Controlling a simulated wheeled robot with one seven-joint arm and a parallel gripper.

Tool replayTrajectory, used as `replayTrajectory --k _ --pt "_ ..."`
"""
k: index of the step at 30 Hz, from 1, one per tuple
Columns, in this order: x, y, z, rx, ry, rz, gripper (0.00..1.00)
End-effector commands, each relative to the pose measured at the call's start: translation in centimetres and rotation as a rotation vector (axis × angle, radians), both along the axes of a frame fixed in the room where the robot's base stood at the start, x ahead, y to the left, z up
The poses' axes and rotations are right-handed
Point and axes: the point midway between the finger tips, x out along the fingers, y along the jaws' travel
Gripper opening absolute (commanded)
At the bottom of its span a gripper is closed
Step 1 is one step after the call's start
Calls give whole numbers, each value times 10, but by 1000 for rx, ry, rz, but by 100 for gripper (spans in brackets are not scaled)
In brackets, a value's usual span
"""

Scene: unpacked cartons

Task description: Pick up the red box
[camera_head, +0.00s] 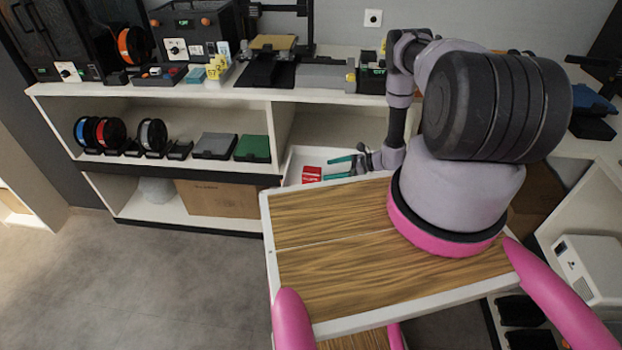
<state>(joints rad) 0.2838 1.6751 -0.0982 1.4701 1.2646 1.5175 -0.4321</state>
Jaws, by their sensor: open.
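A small red box (311,174) with faint pale marking lies in a white open drawer or tray (293,168) at the middle of the head view, in front of the long shelf unit. My gripper (327,169) has teal fingers and points left toward the red box from its right side. The fingers are spread apart with nothing between them. The fingertips appear close to the box's right edge, but a gap shows in the picture. The wooden top in front hides the lower part of the tray, so depth is hard to judge.
Filament spools (111,133) and flat cases, one green (252,148), sit on the shelf to the left. A cardboard carton (220,198) stands below. Printers and tools crowd the counter (190,93) above. A white machine (592,275) stands at right. The grey floor (150,285) at left is clear.

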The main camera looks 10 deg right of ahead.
Motion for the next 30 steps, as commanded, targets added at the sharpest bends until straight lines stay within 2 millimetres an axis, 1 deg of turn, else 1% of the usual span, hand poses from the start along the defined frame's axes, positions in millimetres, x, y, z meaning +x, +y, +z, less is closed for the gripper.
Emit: replayTrajectory --k 1,3,10,15,18,21,28,29,30 --pt "3 9 -4 0 -1 4 98" --pt "7 17 -7 -2 -1 4 98" --pt "14 33 -13 -1 -1 3 98" --pt "22 57 -19 -1 0 6 98" --pt "27 67 -24 -2 -1 4 98" --pt "30 73 -26 -1 -1 3 98" --pt "31 74 -26 -2 -1 1 98" --pt "31 74 -26 -2 -1 1 90" --pt "31 74 -26 -2 -1 1 75"
